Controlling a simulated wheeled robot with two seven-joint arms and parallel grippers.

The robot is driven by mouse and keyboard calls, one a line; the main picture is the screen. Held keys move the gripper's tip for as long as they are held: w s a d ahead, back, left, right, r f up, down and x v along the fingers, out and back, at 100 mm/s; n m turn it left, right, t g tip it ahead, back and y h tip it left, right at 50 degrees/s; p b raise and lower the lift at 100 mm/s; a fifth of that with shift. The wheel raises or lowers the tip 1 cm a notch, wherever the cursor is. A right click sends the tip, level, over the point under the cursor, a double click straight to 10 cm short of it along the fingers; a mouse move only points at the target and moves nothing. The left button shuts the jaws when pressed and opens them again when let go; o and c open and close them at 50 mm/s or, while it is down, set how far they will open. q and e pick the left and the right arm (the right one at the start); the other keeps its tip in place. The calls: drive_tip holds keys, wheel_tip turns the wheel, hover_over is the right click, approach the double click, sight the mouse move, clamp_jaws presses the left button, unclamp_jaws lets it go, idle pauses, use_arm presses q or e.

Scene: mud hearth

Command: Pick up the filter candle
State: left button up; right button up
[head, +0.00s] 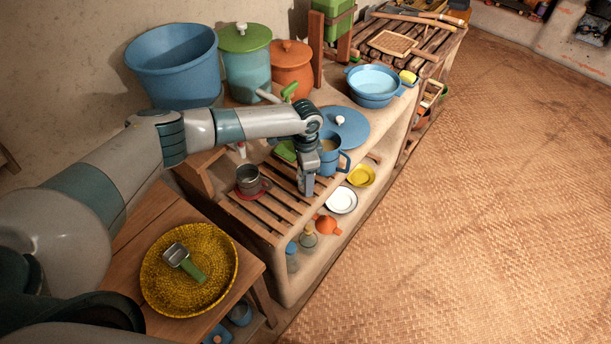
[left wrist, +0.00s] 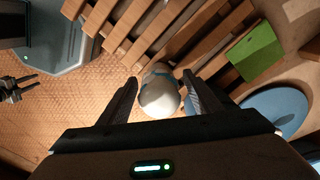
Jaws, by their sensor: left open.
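A white, rounded object, which looks like the filter candle (left wrist: 160,95), shows between the fingers of my left gripper (left wrist: 160,98) in the left wrist view, over the wooden slats. The fingers are apart with gaps on both sides of it. A bluish band shows at its far end. In the head view my left gripper (head: 307,188) points down at the front edge of the slatted rack, and I cannot make out the candle there. A dark two-pronged shape, apparently my right gripper (left wrist: 14,89), shows at the left edge of the wrist view; its opening is unclear.
A blue mug (head: 328,160) stands close right of my left gripper, with a blue lid (head: 350,128) behind. A grey cup (head: 248,180) is on the slatted rack (head: 266,216). A yellow basket (head: 150,284) holds a green-handled scoop (head: 185,262). The woven floor (head: 480,200) is clear.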

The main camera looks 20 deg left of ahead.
use_arm(q)
drive_tip(key=shift+f, duration=0.7)
drive_tip(key=shift+c, duration=0.5)
drive_tip(key=c, duration=1.1)
